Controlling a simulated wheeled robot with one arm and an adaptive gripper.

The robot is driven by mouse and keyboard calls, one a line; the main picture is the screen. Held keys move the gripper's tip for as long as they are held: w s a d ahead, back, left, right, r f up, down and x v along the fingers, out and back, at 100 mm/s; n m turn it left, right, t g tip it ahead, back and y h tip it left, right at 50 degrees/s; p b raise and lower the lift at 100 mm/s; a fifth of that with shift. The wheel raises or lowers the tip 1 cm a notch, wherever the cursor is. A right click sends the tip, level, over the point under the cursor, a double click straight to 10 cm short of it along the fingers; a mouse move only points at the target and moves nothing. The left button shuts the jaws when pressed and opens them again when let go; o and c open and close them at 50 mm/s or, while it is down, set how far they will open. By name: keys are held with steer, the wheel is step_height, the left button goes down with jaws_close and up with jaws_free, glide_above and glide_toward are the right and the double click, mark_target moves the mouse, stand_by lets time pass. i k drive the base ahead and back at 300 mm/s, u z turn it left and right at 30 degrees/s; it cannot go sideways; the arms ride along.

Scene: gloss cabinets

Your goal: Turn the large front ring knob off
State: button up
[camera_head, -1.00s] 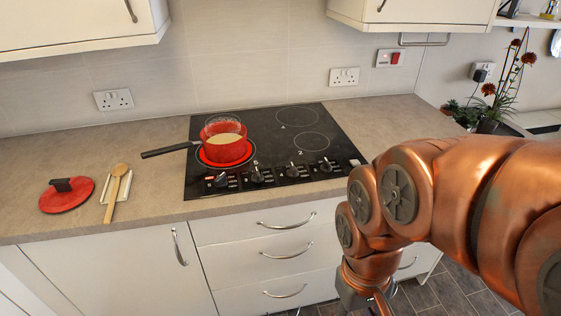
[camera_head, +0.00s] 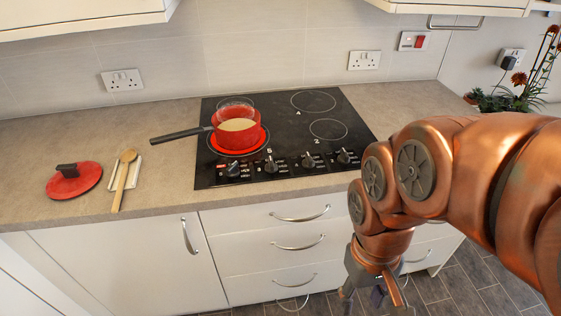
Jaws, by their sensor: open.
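The black hob (camera_head: 322,112) is set in the worktop and has a row of dark knobs along its front edge. The knobs are a left one (camera_head: 233,169), a second one (camera_head: 271,165), a third one (camera_head: 308,160) and a right one (camera_head: 343,156). I cannot read their markings well enough to tell which serves the large front ring. A red pot (camera_head: 240,134) with pale contents stands on the glowing front left ring. My gripper (camera_head: 372,302) is open, low at the bottom of the picture, in front of the drawers and well below the knobs.
A red lid (camera_head: 74,182) and a wooden spoon (camera_head: 124,180) on a white rest lie on the worktop at left. The pot's black handle (camera_head: 180,135) points left. Drawers with metal handles (camera_head: 300,215) are below the hob. A plant (camera_head: 520,90) stands far right.

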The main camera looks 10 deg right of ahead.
mark_target(233, 171)
steer(key=k, duration=1)
steer(key=u, duration=1.15)
steer(key=i, duration=1.2)
steer(key=z, duration=0.4)
